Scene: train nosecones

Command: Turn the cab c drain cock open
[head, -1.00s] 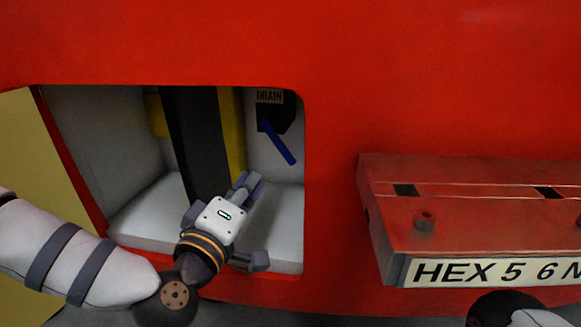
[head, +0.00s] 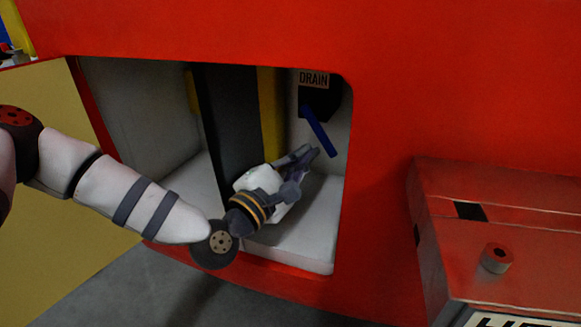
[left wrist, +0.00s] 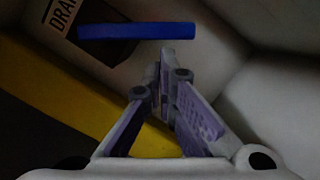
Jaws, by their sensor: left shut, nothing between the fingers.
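The blue handle of the drain cock (head: 318,131) hangs at a slant from a black block (head: 320,99) under a DRAIN label (head: 313,78), on the recess's right inner wall. It also shows as a blue bar across the top of the left wrist view (left wrist: 137,31). My left gripper (head: 304,155) is inside the recess, below and a little left of the handle's lower end. Its fingers are shut and empty. In the left wrist view the fingertips (left wrist: 164,75) point toward the bar, with a visible gap below it. My right gripper is out of view.
The recess (head: 318,265) has a white floor and walls within a red body. A dark upright (head: 228,120) and a yellow strip (head: 270,115) stand left of the handle. A red box-like bumper (head: 500,210) juts out at the right.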

